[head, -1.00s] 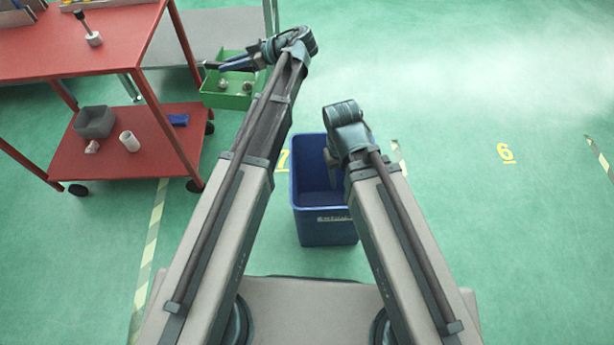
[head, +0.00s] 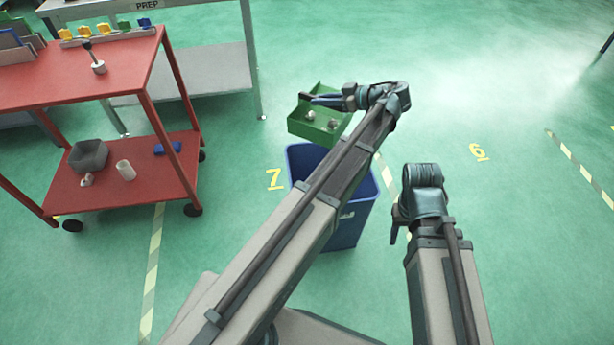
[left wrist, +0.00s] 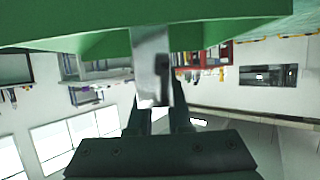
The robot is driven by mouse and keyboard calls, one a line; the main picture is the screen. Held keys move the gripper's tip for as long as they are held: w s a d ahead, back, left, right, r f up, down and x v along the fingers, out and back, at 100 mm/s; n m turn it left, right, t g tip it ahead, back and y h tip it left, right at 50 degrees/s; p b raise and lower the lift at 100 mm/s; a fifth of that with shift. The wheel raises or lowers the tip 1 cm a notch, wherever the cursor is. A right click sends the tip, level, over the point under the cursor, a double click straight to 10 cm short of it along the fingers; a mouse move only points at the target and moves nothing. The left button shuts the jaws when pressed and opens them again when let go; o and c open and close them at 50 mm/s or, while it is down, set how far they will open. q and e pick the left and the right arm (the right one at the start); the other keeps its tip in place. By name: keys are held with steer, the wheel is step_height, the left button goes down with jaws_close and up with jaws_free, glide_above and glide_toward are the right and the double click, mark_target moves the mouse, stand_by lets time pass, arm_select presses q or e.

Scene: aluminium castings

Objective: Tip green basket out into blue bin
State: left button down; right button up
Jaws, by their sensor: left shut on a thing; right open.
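The green basket (head: 318,126) is held in the air at the far side of the blue bin, with a few small metallic castings (head: 311,117) inside. It looks roughly level. My left gripper (head: 312,98) is shut on the basket's edge. The blue bin (head: 345,232) stands on the floor, partly hidden behind my left arm. Its inside shows little. My right gripper (head: 396,232) is right of the bin, apart from it; its fingers are mostly hidden.
A red cart (head: 95,85) with two shelves stands at the left, with a grey box (head: 88,156), a white cup (head: 125,170) and a blue part on its lower shelf. A grey table (head: 200,70) stands behind. The green floor at the right is clear.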

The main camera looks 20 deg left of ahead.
arm_select(q)
steer(key=s+a+f+m+t+b, duration=0.1)
steer(key=s+f+t+b, duration=0.1)
steer(key=f+b, duration=0.5)
steer(key=s+a+f+m+t+h+b, duration=0.1)
steer(key=s+f+t+b, duration=0.1)
steer(key=s+f+b, duration=0.3)
steer(key=s+a+f+m+t+b, duration=0.1)
steer(key=s+f+b, duration=0.2)
steer(key=f+b, duration=0.6)
steer(key=shift+s+a+f+t+h, duration=0.25)
steer(key=shift+s+f+t+h, duration=0.1)
steer(key=shift+s+t+h, duration=0.05)
